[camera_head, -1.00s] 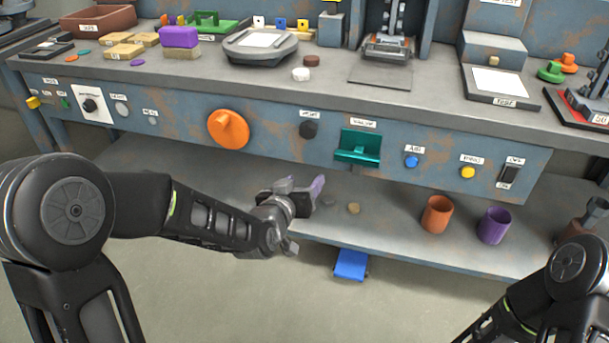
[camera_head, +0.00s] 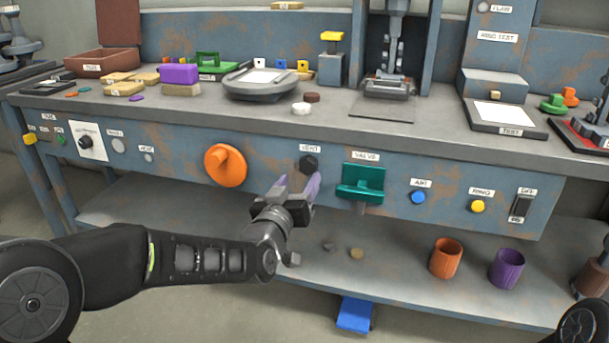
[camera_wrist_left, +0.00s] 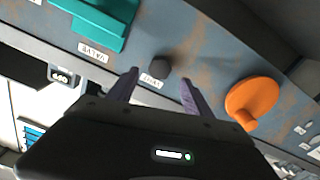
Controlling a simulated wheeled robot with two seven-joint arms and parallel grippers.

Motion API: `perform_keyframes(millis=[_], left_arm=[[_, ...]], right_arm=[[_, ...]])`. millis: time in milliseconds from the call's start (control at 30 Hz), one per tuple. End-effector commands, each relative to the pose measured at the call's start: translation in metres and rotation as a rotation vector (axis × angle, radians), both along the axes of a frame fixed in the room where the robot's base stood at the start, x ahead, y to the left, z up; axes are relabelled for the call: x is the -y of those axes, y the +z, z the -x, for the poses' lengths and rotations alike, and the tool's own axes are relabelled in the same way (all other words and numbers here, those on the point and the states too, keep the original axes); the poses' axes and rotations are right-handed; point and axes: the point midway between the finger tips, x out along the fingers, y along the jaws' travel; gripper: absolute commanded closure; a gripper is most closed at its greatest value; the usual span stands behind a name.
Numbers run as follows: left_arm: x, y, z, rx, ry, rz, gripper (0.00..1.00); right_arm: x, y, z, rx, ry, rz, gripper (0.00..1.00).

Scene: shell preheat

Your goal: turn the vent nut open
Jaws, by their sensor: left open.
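The vent nut (camera_head: 308,164) is a small dark hexagonal knob on the blue-grey bench front, under a small label. My left gripper (camera_head: 297,187) is just below and in front of it, with its purple-grey fingers apart and nothing between them. In the left wrist view the nut (camera_wrist_left: 160,67) lies ahead, between the lines of the two open fingertips (camera_wrist_left: 160,76). A gap between the fingers and the nut seems to remain. My right gripper is outside the views; only part of the right arm shows at the lower right.
An orange knob (camera_head: 225,165) sits left of the nut and a teal valve handle (camera_head: 361,184) right of it; both stick out. Further right are a blue button (camera_head: 418,198), a yellow button (camera_head: 477,206) and a switch (camera_head: 522,205). Cups stand on the lower shelf.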

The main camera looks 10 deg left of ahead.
Motion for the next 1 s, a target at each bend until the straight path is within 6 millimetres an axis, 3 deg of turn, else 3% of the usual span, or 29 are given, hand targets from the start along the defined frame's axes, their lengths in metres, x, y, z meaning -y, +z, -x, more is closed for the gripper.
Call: perform_keyframes(millis=[300, 667, 1000], left_arm=[[0.003, -0.002, -0.045, 0.000, 0.000, 0.001, 0.41], [0.003, 0.000, -0.050, 0.000, 0.000, 0.001, 0.42], [0.003, 0.000, -0.050, 0.000, 0.000, 0.001, 0.70]], right_arm=[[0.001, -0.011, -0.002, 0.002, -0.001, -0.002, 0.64], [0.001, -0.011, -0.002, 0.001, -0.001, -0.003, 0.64], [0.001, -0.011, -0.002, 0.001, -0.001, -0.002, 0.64]])
